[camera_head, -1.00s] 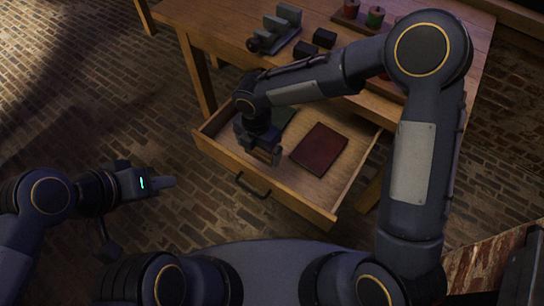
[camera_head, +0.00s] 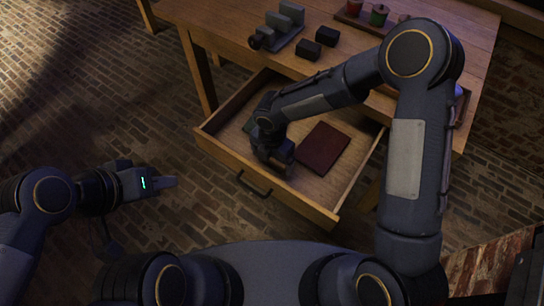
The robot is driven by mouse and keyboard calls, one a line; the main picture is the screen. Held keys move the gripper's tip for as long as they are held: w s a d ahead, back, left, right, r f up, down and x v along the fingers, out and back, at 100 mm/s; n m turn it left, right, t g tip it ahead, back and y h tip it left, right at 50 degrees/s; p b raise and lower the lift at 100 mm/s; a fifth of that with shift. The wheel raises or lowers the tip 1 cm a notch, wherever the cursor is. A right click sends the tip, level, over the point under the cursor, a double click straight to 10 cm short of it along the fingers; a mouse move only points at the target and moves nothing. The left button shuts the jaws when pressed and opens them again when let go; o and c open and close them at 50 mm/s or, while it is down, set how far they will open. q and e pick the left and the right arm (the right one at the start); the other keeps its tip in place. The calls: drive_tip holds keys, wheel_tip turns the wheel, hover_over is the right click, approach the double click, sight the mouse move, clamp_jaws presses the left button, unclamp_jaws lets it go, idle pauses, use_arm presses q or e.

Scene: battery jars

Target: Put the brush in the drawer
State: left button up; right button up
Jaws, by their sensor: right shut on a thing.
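The drawer (camera_head: 217,151) is pulled out from under the wooden table, with its dark handle (camera_head: 253,185) at the front. My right gripper (camera_head: 277,170) is inside the drawer's outline, low over its floor near the front wall. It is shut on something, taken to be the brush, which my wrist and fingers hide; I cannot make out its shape. My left gripper (camera_head: 168,182) is outside, left of the drawer over the brick floor; its finger gap is too small to tell.
A dark red book (camera_head: 322,147) lies in the drawer right of my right gripper. On the tabletop (camera_head: 225,20) are a grey block rack (camera_head: 284,22), two dark blocks (camera_head: 308,49) and jars (camera_head: 379,15).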

drive_tip(key=o, duration=0.6)
drive_tip(key=shift+r+p, duration=0.2)
drive_tip(key=shift+p, duration=0.1)
wheel_tip(320, 180, up, 12)
drive_tip(key=shift+f+p, duration=0.1)
drive_tip(key=shift+p, duration=0.8)
